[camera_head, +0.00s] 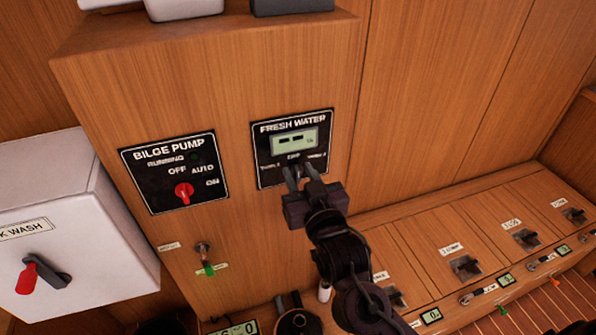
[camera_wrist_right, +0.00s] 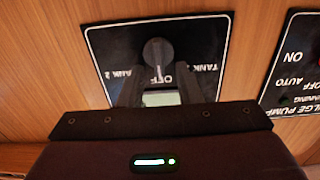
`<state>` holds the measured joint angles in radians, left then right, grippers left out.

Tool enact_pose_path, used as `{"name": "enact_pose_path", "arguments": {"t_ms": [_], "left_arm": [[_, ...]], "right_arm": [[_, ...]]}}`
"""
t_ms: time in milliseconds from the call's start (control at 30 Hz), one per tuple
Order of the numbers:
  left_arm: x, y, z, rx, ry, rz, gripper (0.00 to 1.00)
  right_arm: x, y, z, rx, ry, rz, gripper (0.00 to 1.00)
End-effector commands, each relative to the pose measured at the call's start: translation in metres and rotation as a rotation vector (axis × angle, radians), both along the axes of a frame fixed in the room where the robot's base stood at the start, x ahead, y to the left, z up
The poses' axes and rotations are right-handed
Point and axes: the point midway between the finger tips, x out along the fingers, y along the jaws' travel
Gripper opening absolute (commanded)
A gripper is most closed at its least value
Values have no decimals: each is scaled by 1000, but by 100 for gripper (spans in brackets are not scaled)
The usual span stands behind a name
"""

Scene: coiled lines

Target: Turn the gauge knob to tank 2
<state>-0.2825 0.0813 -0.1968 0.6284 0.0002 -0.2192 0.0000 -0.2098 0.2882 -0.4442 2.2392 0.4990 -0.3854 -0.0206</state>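The fresh water panel (camera_head: 322,166) is a black plate with a small display, on the wooden cabinet front. Its gauge knob (camera_wrist_right: 158,52) is dark and round, and shows upside down in the right wrist view. The knob's white line points to OFF, between the TANK 1 and TANK 2 labels. My right gripper (camera_head: 300,173) is at the panel's lower part and hides the knob in the head view. In the right wrist view its fingers (camera_wrist_right: 158,80) are apart, one on each side just short of the knob; contact cannot be told. My left gripper is not in view.
The bilge pump panel (camera_head: 150,178) with a red knob (camera_head: 184,192) is left of the fresh water panel. Below it is a small valve with a green tip (camera_head: 208,268). A white box (camera_head: 95,245) with a red handle juts out at left. A bench with several latches (camera_head: 466,266) runs right.

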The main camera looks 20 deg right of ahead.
Motion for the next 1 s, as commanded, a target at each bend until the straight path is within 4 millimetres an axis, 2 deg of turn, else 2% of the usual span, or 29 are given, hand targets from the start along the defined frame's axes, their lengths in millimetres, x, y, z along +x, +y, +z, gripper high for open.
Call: {"name": "enact_pose_path", "arguments": {"t_ms": [67,200,300,700,1000], "left_arm": [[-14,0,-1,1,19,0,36],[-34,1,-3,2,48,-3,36],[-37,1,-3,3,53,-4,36],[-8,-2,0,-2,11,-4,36],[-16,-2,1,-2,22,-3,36]], "right_arm": [[0,0,0,0,0,0,31],[0,0,0,0,0,0,13],[0,0,0,0,0,0,0],[0,-1,0,39,2,-1,0],[1,-4,-1,225,9,-2,0]]}}
